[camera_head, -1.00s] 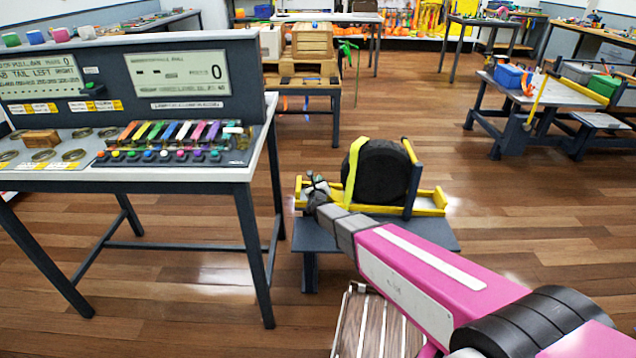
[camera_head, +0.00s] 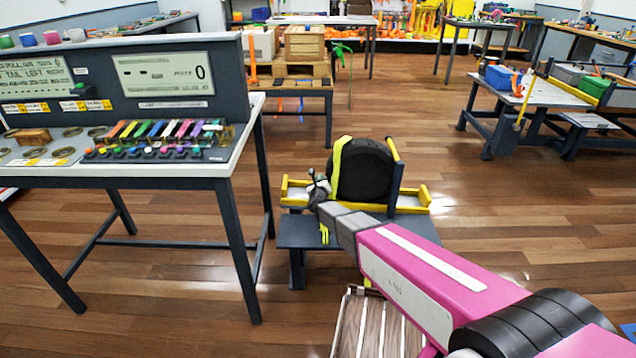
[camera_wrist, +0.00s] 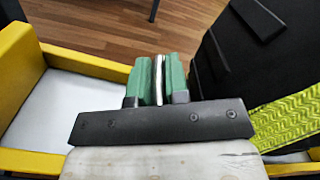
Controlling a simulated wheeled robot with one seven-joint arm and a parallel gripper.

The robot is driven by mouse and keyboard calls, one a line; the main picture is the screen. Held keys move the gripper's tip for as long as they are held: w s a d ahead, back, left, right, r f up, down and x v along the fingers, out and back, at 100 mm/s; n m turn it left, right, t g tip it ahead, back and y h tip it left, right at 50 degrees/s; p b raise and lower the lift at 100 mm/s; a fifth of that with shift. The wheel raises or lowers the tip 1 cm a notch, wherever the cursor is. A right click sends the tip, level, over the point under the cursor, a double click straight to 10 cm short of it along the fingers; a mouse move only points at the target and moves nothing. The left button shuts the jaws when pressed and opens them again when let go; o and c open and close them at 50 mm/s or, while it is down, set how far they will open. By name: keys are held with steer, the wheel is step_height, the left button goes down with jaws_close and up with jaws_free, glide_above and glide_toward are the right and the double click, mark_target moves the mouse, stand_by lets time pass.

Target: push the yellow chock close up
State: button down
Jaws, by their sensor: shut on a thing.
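A black wheel (camera_head: 366,171) stands on a low grey bench (camera_head: 308,233), in a white-floored yellow frame with raised ends. A yellow strap (camera_head: 337,167) runs over the wheel; its textured webbing also shows at right in the wrist view (camera_wrist: 292,116). A yellow raised piece (camera_head: 285,189) is at the frame's left end, and is large at left in the wrist view (camera_wrist: 18,65). I cannot tell whether it is the chock. My gripper (camera_head: 320,183) is left of the wheel. Its green fingers (camera_wrist: 158,75) are shut on a thin silvery piece (camera_wrist: 158,80), mostly hidden.
A dark upright post (camera_head: 396,180) stands at the wheel's right side. A table with a display panel (camera_head: 150,85) is close at left. A slatted stand (camera_head: 378,325) is below my arm. Open wooden floor lies to the right; a pallet bench (camera_head: 300,88) stands behind.

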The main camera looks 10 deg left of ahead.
steer(key=shift+w+d, duration=0.1)
steer(key=shift+d, duration=0.2)
steer(key=c, duration=1)
jaws_free()
steer(key=shift+c, duration=0.2)
steer(key=shift+d, duration=0.25)
